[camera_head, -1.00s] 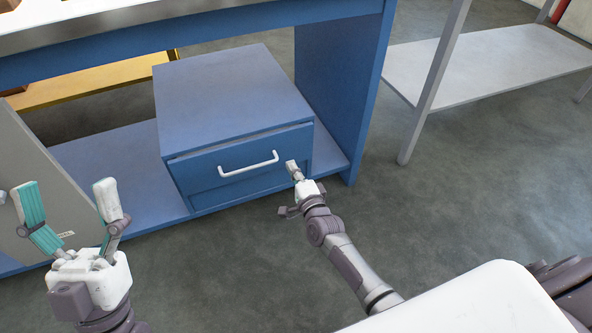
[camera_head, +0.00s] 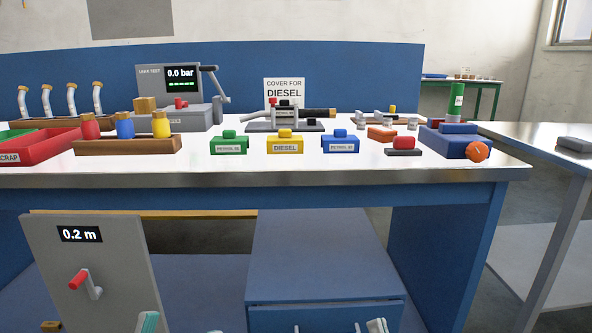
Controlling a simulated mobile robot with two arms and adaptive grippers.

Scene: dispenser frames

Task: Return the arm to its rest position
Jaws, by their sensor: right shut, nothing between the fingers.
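Only the fingertips of my grippers show, at the bottom edge of the head view. My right gripper (camera_head: 377,325) is shut and empty, in front of the blue drawer unit (camera_head: 315,260), near the right end of the drawer's handle. I cannot tell whether it touches the drawer front. My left gripper (camera_head: 182,327) has its two fingertips apart, low in front of the grey panel and to the left of the drawer unit. Both arms and wrists are below the picture.
The white-topped workbench (camera_head: 330,174) spans the view, with colored blocks, a red tray (camera_head: 40,147) and a leak tester (camera_head: 180,98) on it. A grey panel (camera_head: 95,250) reading 0.2 m stands below at left. A side table (camera_head: 560,150) stands at right.

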